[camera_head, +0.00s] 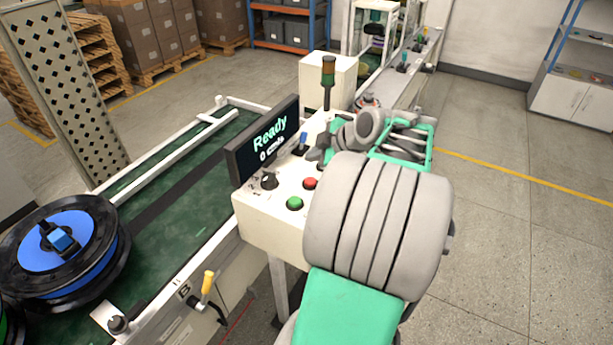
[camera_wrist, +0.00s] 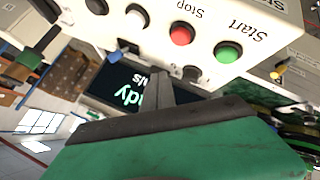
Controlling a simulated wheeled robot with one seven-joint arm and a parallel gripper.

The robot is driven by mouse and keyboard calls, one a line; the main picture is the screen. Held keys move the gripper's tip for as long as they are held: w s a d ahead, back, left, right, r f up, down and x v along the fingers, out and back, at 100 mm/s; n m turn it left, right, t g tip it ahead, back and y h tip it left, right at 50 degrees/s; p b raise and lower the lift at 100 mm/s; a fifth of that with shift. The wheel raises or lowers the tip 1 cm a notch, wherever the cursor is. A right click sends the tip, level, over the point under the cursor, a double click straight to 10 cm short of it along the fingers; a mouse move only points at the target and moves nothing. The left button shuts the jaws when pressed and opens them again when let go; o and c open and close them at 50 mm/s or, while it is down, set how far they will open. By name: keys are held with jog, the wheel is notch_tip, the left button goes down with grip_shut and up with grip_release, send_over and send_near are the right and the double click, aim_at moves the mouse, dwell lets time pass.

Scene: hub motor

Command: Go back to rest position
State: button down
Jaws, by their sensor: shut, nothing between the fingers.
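My gripper (camera_wrist: 158,72) is shut and empty in the wrist view, its dark fingers together in front of the control panel. In the head view my arm reaches over the right side of the white control box (camera_head: 258,218) and hides part of it. The panel carries a green Start button (camera_head: 295,203), a red Stop button (camera_head: 310,183) and a black knob (camera_head: 269,181). The red button (camera_wrist: 181,34) and green button (camera_wrist: 228,52) also show in the wrist view. The screen (camera_head: 262,140) reads "Ready".
A green conveyor (camera_head: 165,219) runs along the left, carrying a black reel with a blue face (camera_head: 38,262). A signal lamp (camera_head: 328,73) stands behind the panel. A perforated pillar (camera_head: 66,85) rises at left. The floor (camera_head: 510,240) at right is clear.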

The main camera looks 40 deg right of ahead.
jog(key=w+a+m+g, duration=0.2)
jog(key=a, duration=1)
jog(key=s+a+f+m+g, duration=0.2)
jog(key=s+a, duration=0.3)
jog(key=a, duration=0.4)
jog(key=s+a+f+m+g, duration=0.1)
jog(key=s+a+m, duration=0.4)
jog(key=a, duration=0.5)
jog(key=shift+s+f+g, duration=0.4)
jog(key=shift+s+f, duration=0.4)
jog(key=shift+a, duration=0.1)
